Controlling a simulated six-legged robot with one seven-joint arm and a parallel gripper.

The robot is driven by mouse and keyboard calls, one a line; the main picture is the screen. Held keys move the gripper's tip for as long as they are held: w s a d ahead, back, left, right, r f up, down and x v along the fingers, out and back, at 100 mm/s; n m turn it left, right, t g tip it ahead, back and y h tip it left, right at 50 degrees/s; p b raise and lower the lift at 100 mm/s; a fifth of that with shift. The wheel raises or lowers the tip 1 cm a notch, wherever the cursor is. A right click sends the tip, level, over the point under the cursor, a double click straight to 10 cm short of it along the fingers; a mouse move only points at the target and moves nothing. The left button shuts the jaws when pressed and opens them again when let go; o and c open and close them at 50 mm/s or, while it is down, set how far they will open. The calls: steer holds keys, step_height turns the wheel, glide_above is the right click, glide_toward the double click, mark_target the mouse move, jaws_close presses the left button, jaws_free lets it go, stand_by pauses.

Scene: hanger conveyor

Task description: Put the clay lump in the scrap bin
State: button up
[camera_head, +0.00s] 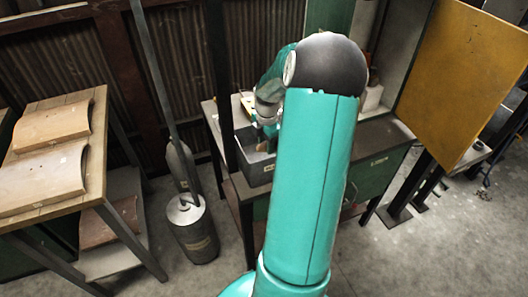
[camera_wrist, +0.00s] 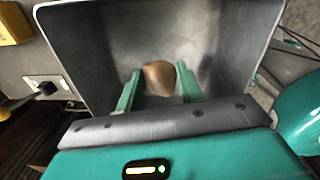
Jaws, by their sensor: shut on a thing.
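The clay lump (camera_wrist: 159,78) is a brown rounded block in the wrist view. My gripper (camera_wrist: 160,82) has its two green fingers on either side of the lump and is shut on it. Behind and around the lump is the grey inside of an open bin (camera_wrist: 105,45), and the lump appears over or within its opening.
The bench (camera_head: 378,138) carries the bin and small items. A metal cylinder with a tall pole (camera_head: 188,215) stands on the floor to its left. A table with curved tiles (camera_head: 45,180) is at far left. A yellow panel (camera_head: 465,75) stands at right.

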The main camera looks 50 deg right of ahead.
steer(key=shift+s+f, duration=0.15)
steer(key=shift+f, duration=1.95)
steer(key=shift+f, duration=0.1)
steer(key=o, duration=1.1)
step_height(320, 180, up, 12)
steer(key=shift+s+r, duration=0.1)
steer(key=shift+a, duration=0.1)
